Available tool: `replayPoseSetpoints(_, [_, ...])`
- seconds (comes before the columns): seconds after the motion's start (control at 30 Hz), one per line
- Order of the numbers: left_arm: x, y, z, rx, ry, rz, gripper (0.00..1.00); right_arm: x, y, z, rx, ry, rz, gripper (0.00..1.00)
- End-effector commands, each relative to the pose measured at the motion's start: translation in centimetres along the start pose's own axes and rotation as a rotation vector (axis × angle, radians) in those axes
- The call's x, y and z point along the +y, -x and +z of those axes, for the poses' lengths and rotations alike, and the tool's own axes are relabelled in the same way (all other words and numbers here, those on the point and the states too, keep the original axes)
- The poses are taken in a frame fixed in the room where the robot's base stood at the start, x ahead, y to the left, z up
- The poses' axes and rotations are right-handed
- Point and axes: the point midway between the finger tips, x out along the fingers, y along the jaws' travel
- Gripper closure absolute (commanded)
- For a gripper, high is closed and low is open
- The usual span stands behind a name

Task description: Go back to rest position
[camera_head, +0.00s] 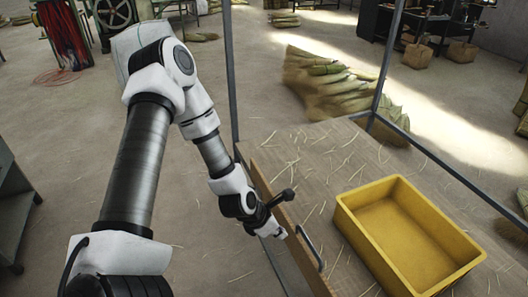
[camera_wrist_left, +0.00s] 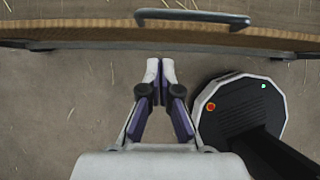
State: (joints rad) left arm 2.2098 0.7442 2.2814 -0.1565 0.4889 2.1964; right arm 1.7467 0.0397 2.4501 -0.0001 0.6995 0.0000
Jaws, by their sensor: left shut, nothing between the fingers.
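My left arm comes in from the left in the head view. Its gripper (camera_head: 281,233) hangs beside the near wooden edge of the table (camera_head: 272,185), close to a dark metal handle (camera_head: 310,248). In the left wrist view the left gripper (camera_wrist_left: 160,66) is shut and empty, its two pale fingertips together. The handle (camera_wrist_left: 193,17) shows there above the fingertips, apart from them. My right gripper is not in view.
An empty yellow crate (camera_head: 350,222) stands on the table among loose straw. Metal posts (camera_head: 230,75) rise at the table's corners. Straw bundles (camera_head: 330,82) lie on the floor behind. Open floor (camera_head: 200,245) lies left of the table.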

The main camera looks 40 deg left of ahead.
Motion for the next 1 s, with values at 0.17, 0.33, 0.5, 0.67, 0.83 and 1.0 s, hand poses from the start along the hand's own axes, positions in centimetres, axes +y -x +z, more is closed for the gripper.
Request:
replayPoseSetpoints(0.17, [0.0, 6.4, 0.8, -0.006, 0.013, -0.002, 1.00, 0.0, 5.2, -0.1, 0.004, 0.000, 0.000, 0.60])
replayPoseSetpoints(0.33, [0.0, 8.4, 0.3, -0.004, 0.006, -0.001, 1.00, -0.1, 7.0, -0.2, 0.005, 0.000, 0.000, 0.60])
replayPoseSetpoints(0.5, [-0.1, 8.6, 0.0, -0.002, 0.000, -0.001, 1.00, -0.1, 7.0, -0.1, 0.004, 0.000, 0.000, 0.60])
replayPoseSetpoints(0.67, [0.0, 8.5, -0.1, -0.002, -0.001, -0.001, 1.00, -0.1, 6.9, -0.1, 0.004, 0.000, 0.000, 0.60])
replayPoseSetpoints(0.83, [-0.8, 7.8, -2.0, 0.063, -0.034, -0.015, 1.00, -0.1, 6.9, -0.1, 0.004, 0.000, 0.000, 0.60])
replayPoseSetpoints(1.0, [-4.5, 6.1, -6.8, 0.285, -0.284, -0.081, 1.00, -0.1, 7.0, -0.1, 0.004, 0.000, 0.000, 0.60])
